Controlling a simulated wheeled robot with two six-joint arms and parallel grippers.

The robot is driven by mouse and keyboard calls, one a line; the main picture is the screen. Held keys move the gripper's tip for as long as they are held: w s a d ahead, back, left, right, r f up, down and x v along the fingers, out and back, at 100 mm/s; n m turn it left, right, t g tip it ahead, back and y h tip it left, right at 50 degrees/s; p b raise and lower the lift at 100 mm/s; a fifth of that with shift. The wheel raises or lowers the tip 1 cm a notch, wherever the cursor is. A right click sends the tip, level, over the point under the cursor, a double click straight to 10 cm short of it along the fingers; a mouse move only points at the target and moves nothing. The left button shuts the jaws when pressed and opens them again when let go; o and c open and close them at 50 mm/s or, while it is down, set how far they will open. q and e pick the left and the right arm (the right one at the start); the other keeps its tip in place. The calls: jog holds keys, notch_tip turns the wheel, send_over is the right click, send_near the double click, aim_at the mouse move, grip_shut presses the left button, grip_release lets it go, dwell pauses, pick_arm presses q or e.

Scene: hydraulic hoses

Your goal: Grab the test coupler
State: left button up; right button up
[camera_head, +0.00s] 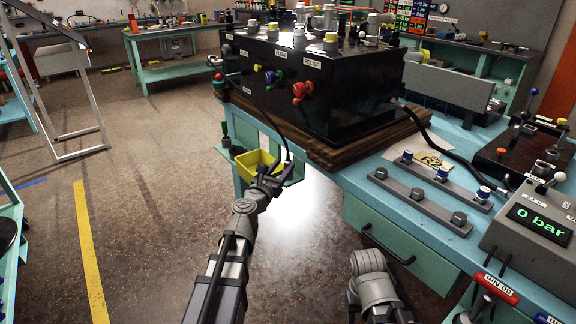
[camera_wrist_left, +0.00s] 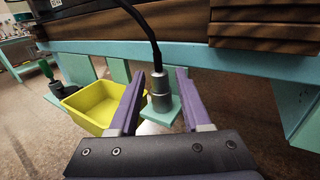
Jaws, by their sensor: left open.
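The test coupler (camera_wrist_left: 161,98) is a silver metal cylinder with a black hose (camera_wrist_left: 148,28) rising from its top. In the left wrist view it stands upright by a small teal bracket (camera_wrist_left: 186,116). My left gripper (camera_wrist_left: 160,73) is open, with one purple finger on each side of the coupler in that view. Whether the fingers touch it cannot be told. In the head view my left gripper (camera_head: 271,178) is at the bench's left end, by the yellow bin, and mostly hides the coupler. Part of my right arm shows low in the head view, but its gripper does not.
A yellow bin (camera_wrist_left: 92,106) sits just left of the left gripper. The teal bench edge (camera_wrist_left: 130,48) and stacked wooden boards (camera_wrist_left: 265,30) lie beyond it. A black hydraulic box (camera_head: 330,95) stands on the boards. The floor at left is open.

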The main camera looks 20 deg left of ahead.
aim_at(287, 160)
pick_arm(q)
jog(key=shift+w+d, duration=0.2)
jog(key=shift+w, duration=2.5)
jog(key=shift+s, duration=0.1)
grip_shut()
